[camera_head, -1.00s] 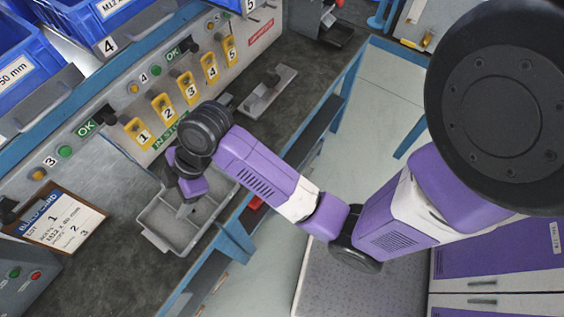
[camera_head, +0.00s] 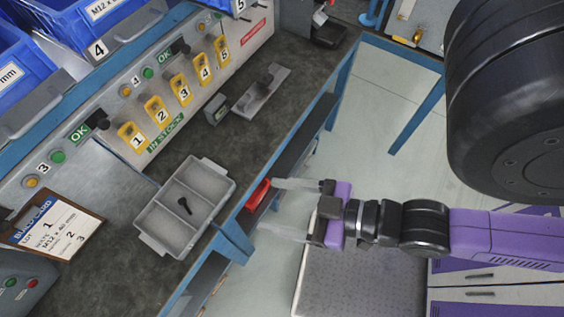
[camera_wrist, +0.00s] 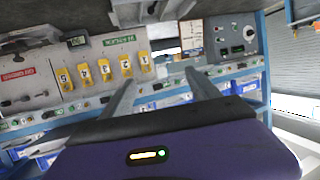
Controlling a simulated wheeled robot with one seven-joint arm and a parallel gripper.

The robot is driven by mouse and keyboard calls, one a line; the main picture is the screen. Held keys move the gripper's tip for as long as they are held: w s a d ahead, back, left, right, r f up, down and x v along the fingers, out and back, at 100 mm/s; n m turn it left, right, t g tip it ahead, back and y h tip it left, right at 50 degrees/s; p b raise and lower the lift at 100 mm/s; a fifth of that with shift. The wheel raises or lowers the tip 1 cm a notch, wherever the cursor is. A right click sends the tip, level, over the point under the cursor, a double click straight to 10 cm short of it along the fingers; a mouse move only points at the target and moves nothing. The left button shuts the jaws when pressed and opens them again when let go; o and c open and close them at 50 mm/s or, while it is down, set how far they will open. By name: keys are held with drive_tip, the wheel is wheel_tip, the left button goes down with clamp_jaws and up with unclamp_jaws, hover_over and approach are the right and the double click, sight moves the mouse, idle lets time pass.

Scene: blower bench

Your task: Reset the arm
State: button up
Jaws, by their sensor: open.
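My gripper (camera_head: 285,209) is open and empty in the head view. It is off the front edge of the bench, with its fingers pointing left toward the bench. My arm extends to the right from it. In the wrist view, my gripper's two fingers (camera_wrist: 159,95) are spread apart with nothing between them. A grey two-compartment tray (camera_head: 225,184) stands on the bench to the left of my gripper. A dark bolt (camera_head: 184,205) lies in the tray.
A red object (camera_head: 257,195) sits at the bench edge close to my fingertips. A grey fixture (camera_head: 262,92) stands farther back on the bench. Numbered yellow tags (camera_head: 131,134) line the panel, with blue bins (camera_head: 62,30) above. Open floor lies right of the bench.

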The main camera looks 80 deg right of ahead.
drive_tip(key=shift+s+d+r+t+y, duration=0.15)
drive_tip(key=shift+s+r, duration=0.15)
drive_tip(key=shift+r, duration=0.3)
drive_tip(key=shift+s+d+r+t+y, duration=0.15)
drive_tip(key=shift+s+r, duration=0.15)
drive_tip(key=shift+r, duration=0.3)
drive_tip(key=shift+f+b, duration=0.55)
drive_tip(key=shift+f, duration=0.05)
